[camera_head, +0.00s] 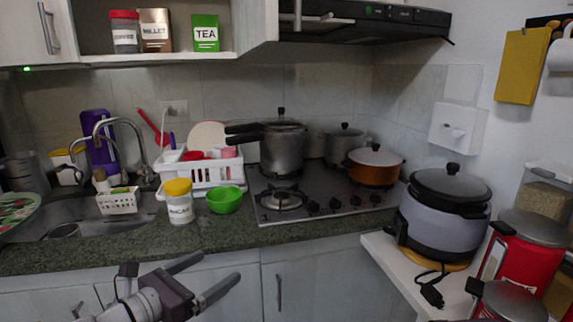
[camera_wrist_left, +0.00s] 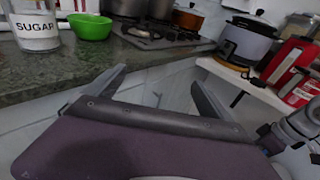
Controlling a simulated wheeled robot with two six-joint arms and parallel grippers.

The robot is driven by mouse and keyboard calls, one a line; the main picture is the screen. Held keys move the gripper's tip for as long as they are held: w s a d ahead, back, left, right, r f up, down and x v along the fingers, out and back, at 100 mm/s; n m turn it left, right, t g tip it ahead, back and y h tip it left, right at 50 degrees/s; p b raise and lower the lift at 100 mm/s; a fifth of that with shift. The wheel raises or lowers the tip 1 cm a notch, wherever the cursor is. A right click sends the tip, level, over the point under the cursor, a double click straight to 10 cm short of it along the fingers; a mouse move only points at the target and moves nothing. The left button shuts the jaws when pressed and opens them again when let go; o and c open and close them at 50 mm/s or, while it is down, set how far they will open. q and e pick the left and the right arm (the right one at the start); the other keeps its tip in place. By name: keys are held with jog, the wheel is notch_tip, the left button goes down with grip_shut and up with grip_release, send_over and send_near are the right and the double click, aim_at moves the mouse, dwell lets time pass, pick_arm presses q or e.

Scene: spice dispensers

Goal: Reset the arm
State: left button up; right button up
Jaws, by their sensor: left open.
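My left gripper (camera_head: 203,277) is open and empty in the head view, low in front of the cabinet doors and below the counter edge. In the left wrist view its two fingers (camera_wrist_left: 155,93) stand wide apart with only cabinet front between them. My right gripper is not seen in the head view; an arm part of mine shows at the right edge of the left wrist view. The sugar jar (camera_head: 179,202), with a yellow lid, stands upright on the counter, apart from the gripper; it also shows in the left wrist view (camera_wrist_left: 36,28).
A green bowl (camera_head: 226,200) sits beside the jar. Behind are a white dish rack (camera_head: 208,173) and a stove (camera_head: 320,200) with pots. A rice cooker (camera_head: 443,215) and red canisters (camera_head: 510,258) stand on the right shelf. The counter's front edge (camera_head: 120,258) lies above the gripper.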

pick_arm(q)
jog(key=s+d+f+m+g+h, duration=0.1)
jog(key=s+d+f+m+g, duration=0.85)
jog(key=d+f, duration=0.25)
jog(key=s+a+f+m+g+y, duration=0.3)
jog(key=s+f+m+g+y, duration=0.1)
jog(key=s+f+m, duration=0.4)
jog(key=w+a+f+m+t+y, duration=0.15)
jog(key=a+f+m+y, duration=0.35)
jog(key=a+m, duration=0.6)
notch_tip(320, 180, up, 24)
jog(key=p, duration=2.3)
jog(key=shift+w+d+y, duration=0.25)
jog(key=shift+w+y, duration=0.05)
jog(key=shift+y, duration=0.1)
